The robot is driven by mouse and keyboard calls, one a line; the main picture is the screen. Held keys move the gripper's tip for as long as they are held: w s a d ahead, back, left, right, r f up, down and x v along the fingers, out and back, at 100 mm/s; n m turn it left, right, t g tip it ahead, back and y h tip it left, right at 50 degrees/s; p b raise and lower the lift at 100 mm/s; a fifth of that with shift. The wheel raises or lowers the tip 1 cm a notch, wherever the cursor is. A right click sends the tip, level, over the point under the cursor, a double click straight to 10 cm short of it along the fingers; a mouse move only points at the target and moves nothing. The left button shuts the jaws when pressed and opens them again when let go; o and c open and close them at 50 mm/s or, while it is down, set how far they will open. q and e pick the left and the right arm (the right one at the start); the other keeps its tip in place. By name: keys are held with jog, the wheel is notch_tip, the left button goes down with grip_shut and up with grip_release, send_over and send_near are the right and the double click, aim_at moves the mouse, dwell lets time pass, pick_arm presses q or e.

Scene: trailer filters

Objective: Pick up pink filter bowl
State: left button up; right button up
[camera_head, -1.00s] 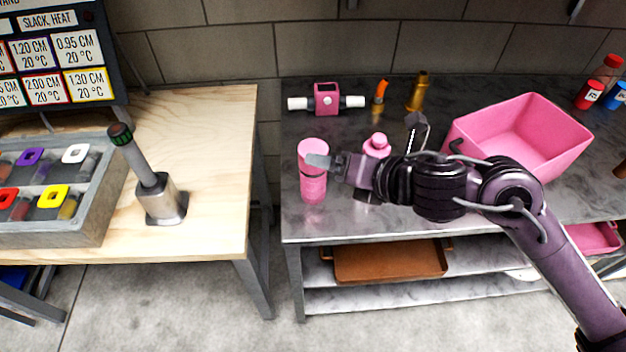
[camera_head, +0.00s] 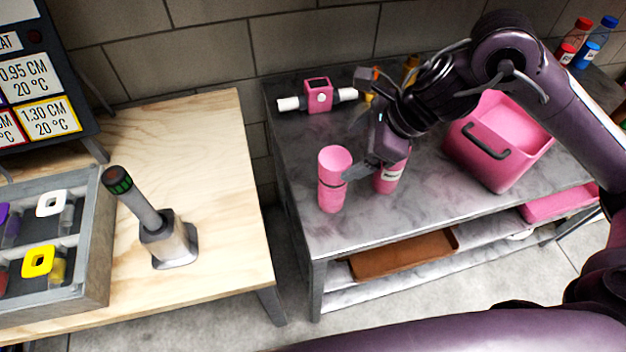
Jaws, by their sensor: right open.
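The pink filter bowl, which I take to be the upright pink cylinder (camera_head: 333,182), stands on the grey marbled table (camera_head: 440,215) near its front left. My right gripper (camera_head: 362,168) is open and points down just right of the cylinder. One fingertip is close to the cylinder's right side; I cannot tell whether it touches. A pink bottle with a white label (camera_head: 391,178) stands right behind the gripper, partly hidden by it. My left gripper is out of view.
A pink block with white pipe ends (camera_head: 318,97) lies at the back left of the table. A pink bin (camera_head: 497,150) stands to the right. A wooden table (camera_head: 215,150) with a metal stand and handle (camera_head: 172,240) is at left, across a gap.

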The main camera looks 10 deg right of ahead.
aim_at(337, 158)
jog(key=shift+p+x, duration=0.45)
jog(key=shift+x, duration=0.7)
jog(key=x, duration=0.3)
jog(key=shift+w+a+f+p, duration=0.1)
jog(key=shift+a+f+p, duration=0.1)
jog(key=shift+a+p, duration=0.25)
jog(key=shift+f, duration=0.2)
jog(key=c, duration=1.3)
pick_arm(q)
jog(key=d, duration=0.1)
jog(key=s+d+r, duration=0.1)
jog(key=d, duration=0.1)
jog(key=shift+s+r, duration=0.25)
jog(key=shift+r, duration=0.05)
pick_arm(e)
jog(key=shift+c, duration=0.5)
jog(key=shift+w+r, duration=0.1)
